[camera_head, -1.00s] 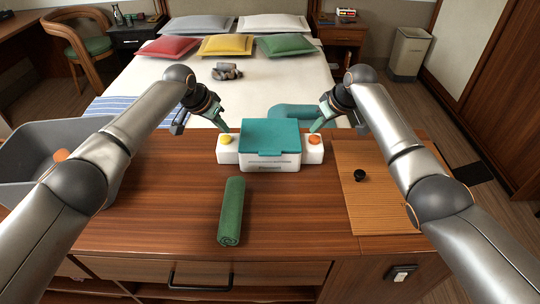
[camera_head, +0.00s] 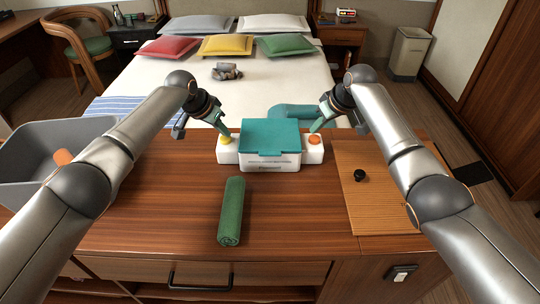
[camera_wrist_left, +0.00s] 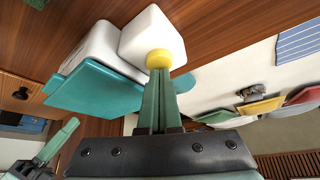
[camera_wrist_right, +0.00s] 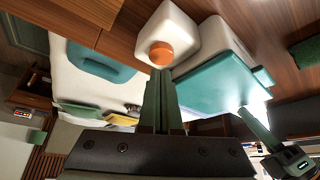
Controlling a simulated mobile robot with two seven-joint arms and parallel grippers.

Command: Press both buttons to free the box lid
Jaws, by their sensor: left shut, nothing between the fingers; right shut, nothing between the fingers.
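A white box with a teal lid (camera_head: 270,136) stands on the wooden counter, and the lid looks level and closed. A white block on its left side carries a yellow button (camera_head: 225,140). A matching block on its right carries an orange button (camera_head: 315,141). My left gripper (camera_head: 227,132) is shut and empty, with its tips at the yellow button; in the left wrist view the tips meet the button (camera_wrist_left: 158,59). My right gripper (camera_head: 314,130) is shut and empty, with its tips just at the orange button; the right wrist view shows them against its edge (camera_wrist_right: 161,53).
A rolled green towel (camera_head: 231,211) lies in front of the box. A grey bin (camera_head: 30,150) stands at the left. A teal rounded object (camera_head: 295,111) is behind the box.

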